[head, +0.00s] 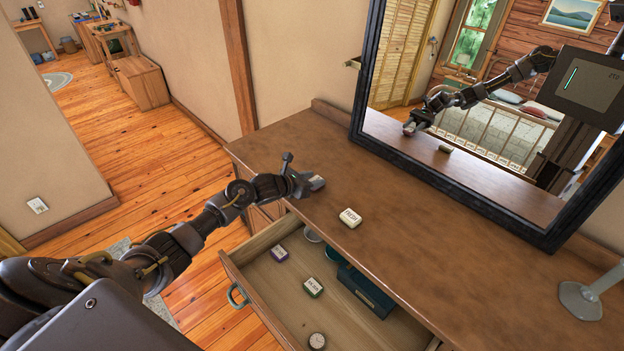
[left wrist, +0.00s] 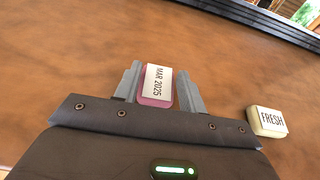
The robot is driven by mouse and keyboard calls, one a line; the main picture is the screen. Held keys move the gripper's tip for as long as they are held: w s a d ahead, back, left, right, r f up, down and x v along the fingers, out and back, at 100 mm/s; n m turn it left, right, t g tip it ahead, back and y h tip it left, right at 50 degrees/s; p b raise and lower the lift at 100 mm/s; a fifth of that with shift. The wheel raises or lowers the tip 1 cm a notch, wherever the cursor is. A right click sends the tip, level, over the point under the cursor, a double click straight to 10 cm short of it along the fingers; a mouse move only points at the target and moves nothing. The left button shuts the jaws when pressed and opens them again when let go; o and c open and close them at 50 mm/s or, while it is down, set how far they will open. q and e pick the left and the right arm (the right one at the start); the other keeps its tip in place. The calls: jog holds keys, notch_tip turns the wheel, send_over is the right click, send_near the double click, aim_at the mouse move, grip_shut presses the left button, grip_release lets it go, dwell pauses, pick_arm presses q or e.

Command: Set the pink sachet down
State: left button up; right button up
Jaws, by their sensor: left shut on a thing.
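The pink sachet (left wrist: 157,86) has a white label reading "MAR 2025" and sits between the fingers of my left gripper in the left wrist view (left wrist: 158,92). The gripper is shut on it. In the head view my left gripper (head: 312,184) is over the left end of the brown dresser top (head: 400,220), low and close to the surface. I cannot tell whether the sachet touches the wood. The sachet is mostly hidden by the fingers there. My right gripper is not in view.
A cream block labelled "FRESH" (head: 350,217) lies on the dresser to the right of the gripper. The open drawer (head: 262,243) below holds several small items and a dark teal box (head: 365,290). A framed mirror (head: 440,168) stands behind. The dresser top around the gripper is mostly clear.

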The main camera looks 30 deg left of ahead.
pick_arm(q)
jog(key=shift+f, duration=0.2)
jog(key=o, duration=0.9)
jog(key=shift+o, duration=0.2)
jog(key=shift+r, duration=0.1)
jog(key=shift+r, duration=0.15)
jog(key=shift+s+a, duration=0.15)
jog(key=shift+s, duration=0.1)
jog(key=b+v, duration=0.2)
jog(key=v, duration=0.9)
jog(key=shift+s+b, duration=0.25)
jog(key=shift+b, duration=0.1)
